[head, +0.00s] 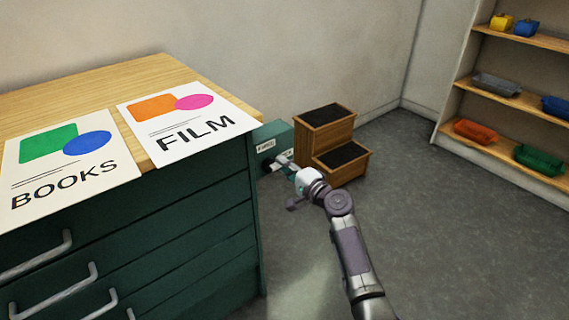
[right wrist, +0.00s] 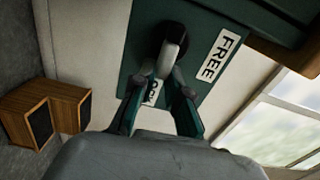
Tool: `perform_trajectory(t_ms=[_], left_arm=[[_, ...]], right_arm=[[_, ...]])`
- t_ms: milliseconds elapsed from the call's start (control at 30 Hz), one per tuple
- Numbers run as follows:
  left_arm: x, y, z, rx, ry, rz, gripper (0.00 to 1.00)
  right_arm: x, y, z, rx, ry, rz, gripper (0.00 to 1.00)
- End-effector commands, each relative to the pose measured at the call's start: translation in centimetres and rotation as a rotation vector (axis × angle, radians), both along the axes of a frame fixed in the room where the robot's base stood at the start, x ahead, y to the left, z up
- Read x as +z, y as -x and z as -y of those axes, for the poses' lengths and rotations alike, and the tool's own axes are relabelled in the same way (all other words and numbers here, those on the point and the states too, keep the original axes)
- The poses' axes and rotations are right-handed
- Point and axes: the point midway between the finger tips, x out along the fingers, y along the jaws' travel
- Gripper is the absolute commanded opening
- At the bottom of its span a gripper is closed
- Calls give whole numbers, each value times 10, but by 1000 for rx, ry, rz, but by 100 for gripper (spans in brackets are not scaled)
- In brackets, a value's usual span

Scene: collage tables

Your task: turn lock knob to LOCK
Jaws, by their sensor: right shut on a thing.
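The lock knob (right wrist: 172,48) has a dark round base and a pale grey lever, on a dark green panel (right wrist: 140,34). My right gripper (right wrist: 160,80) is shut on the lever, one finger at each side. In the right wrist view a white FREE label (right wrist: 219,56) lies right of the knob. Another white label (right wrist: 152,92) shows between my fingers, partly hidden; its visible letters look like the end of LOCK. In the head view my right gripper (head: 284,164) is at the panel beside the cabinet, just below the FREE label (head: 266,147). My left gripper is not in view.
A green drawer cabinet (head: 190,205) with a wooden top holds BOOKS (head: 68,172) and FILM (head: 190,128) posters. Wooden steps (head: 336,132) with black treads stand behind my right gripper. Shelves (head: 490,103) with coloured bins are at the right. The grey floor between is clear.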

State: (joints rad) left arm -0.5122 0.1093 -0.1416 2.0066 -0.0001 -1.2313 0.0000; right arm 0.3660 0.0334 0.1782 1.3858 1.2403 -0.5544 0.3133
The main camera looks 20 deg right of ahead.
Motion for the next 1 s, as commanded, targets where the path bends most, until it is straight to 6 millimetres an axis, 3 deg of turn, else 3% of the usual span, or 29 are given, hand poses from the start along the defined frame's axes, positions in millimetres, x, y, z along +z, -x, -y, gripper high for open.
perform_trajectory(t_ms=[33, 633, 667, 800, 1000], left_arm=[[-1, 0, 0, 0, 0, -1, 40], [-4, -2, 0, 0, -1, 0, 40], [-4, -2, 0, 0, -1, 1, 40], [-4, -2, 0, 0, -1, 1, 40], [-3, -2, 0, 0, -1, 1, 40]], right_arm=[[-8, 2, -7, 17, -12, -19, 0], [-8, 2, -8, 17, -48, -30, 0], [-8, 2, -8, 17, -48, -30, 18], [-7, 2, -8, 18, -48, -27, 40], [-4, 1, -6, 14, -46, -22, 40]])
